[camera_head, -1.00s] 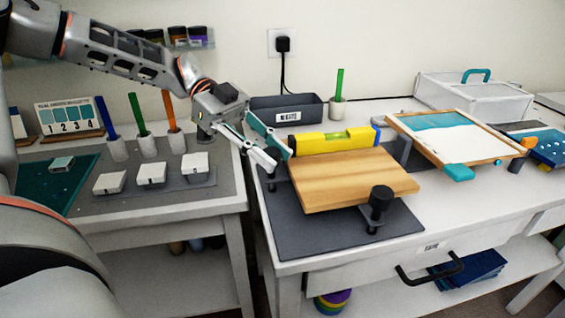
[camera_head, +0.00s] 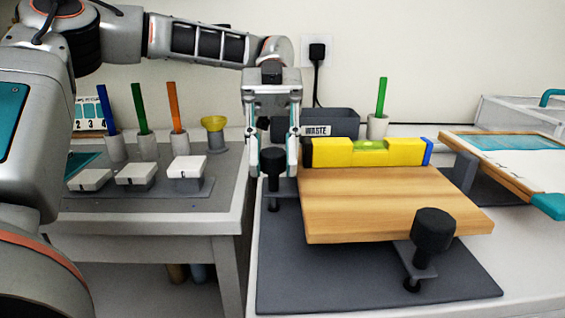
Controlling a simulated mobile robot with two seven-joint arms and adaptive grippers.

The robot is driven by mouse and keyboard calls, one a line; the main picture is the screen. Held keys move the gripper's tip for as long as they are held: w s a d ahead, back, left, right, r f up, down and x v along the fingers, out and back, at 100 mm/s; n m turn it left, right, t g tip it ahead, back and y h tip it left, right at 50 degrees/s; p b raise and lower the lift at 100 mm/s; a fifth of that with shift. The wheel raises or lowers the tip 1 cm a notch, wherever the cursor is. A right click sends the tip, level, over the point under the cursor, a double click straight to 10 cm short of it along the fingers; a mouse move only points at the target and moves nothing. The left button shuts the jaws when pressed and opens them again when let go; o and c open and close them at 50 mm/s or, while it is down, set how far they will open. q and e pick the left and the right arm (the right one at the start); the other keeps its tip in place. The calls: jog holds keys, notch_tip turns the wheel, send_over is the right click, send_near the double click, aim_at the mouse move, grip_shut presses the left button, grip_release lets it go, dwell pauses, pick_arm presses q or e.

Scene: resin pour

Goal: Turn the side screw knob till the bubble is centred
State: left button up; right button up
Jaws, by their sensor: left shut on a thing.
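My left gripper (camera_head: 273,167) points down at the left side of the wooden board (camera_head: 390,200). Its two fingers are shut on a black screw knob (camera_head: 272,160), one finger on each side. A second black knob (camera_head: 433,230) stands free at the board's front right edge. A yellow spirit level (camera_head: 330,153) with a blue right end lies along the board's back edge. Its green vial (camera_head: 370,146) faces up, but the bubble is too small to place. My right gripper is not in view.
The board stands over a dark mat (camera_head: 350,285). A dark waste bin (camera_head: 335,122) and a cup with a green stick (camera_head: 378,124) stand behind. A framed screen (camera_head: 500,180) is at the right. White blocks (camera_head: 136,173) sit on the left table.

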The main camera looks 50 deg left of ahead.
aim_at(272, 151)
pick_arm(q)
jog(key=shift+f, duration=0.3)
jog(key=o, duration=1.1)
jog(key=shift+a+r, duration=0.1)
jog(key=shift+r, duration=0.1)
notch_tip(272, 151, up, 10)
jog(key=shift+f, duration=0.15)
